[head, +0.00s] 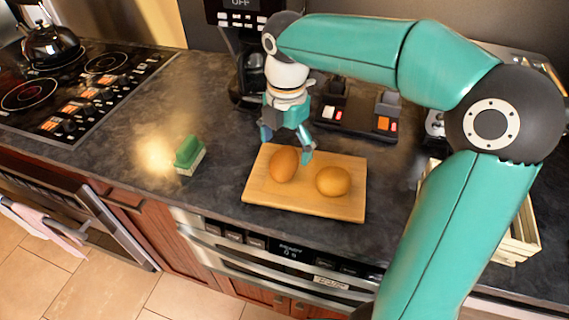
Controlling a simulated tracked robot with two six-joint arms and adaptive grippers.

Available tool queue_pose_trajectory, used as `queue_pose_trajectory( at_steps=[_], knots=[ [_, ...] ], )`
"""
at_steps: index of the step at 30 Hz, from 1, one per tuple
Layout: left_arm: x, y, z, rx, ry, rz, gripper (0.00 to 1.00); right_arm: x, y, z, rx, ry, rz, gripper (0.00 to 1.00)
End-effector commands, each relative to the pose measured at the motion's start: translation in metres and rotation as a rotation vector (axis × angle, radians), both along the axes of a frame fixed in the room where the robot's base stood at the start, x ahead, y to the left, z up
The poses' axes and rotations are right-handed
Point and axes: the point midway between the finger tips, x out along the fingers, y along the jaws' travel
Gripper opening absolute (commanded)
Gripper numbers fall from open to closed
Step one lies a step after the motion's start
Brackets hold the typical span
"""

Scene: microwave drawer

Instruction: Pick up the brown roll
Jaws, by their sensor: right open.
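Two rounded brown items lie on a wooden board (262,195) on the dark counter. The left one (284,167) is reddish-brown and oval. The right one (333,181) is golden-brown and rounder. Both look like rolls, and I cannot tell for sure which one the task calls the brown roll. My right gripper (286,146) points down with its fingers spread, at the back edge of the left item. It holds nothing, and I cannot tell whether a finger touches that item. My left gripper is out of view.
A green and cream sponge (189,154) lies left of the board. A stovetop with a kettle (50,45) is at far left. A coffee maker (250,70) and a dark holder (352,118) stand behind. A wooden crate (520,225) is at right.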

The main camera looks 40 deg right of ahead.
Motion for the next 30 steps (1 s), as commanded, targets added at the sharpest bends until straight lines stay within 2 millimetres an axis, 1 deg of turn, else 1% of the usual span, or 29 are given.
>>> queue_pose_trajectory(
  at_steps=[10,13,19,20,30],
  knots=[
    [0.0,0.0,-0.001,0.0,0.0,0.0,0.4,0.004,0.0,-0.044,0.0,0.004,0.0,0.93],
    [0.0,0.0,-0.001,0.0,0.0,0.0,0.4,0.004,0.0,-0.049,0.0,0.002,0.0,0.93],
    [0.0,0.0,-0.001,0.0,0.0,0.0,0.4,0.004,0.0,-0.05,0.0,0.001,-0.001,0.93],
    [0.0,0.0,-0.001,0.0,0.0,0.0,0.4,0.004,0.0,-0.05,0.0,0.001,-0.001,0.92],
    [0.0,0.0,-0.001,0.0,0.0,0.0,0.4,0.004,0.0,-0.05,0.0,0.001,-0.001,0.35]
  ],
)
